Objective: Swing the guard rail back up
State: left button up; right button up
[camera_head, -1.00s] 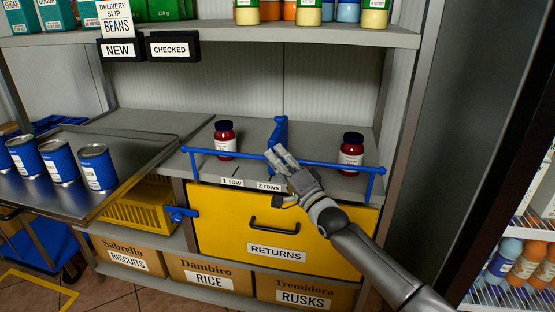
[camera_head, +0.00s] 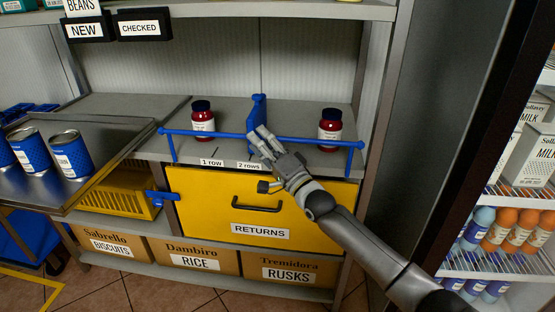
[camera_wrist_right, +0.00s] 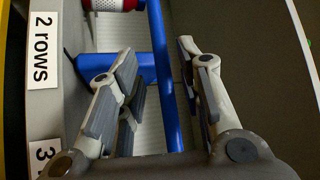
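The blue guard rail (camera_head: 218,134) runs level across the front of the shelf, a little above its edge, with a short arm at each end. My right gripper (camera_head: 263,145) reaches it from the front, near the middle. In the right wrist view the rail (camera_wrist_right: 164,75) passes between the two fingers of my right gripper (camera_wrist_right: 160,75), which stand apart with gaps beside the bar, so the gripper looks open around it. The fingers partly hide the rail in the head view. My left gripper is not in view.
Two red jars (camera_head: 203,122) (camera_head: 330,130) stand behind the rail, either side of a blue divider (camera_head: 258,115). Below is a yellow RETURNS drawer (camera_head: 215,200) with a blue latch (camera_head: 160,196) at its left. A tray (camera_head: 105,172) with blue cans stands left; a fridge (camera_head: 500,195) stands right.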

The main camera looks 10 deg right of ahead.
jog(key=v, duration=1)
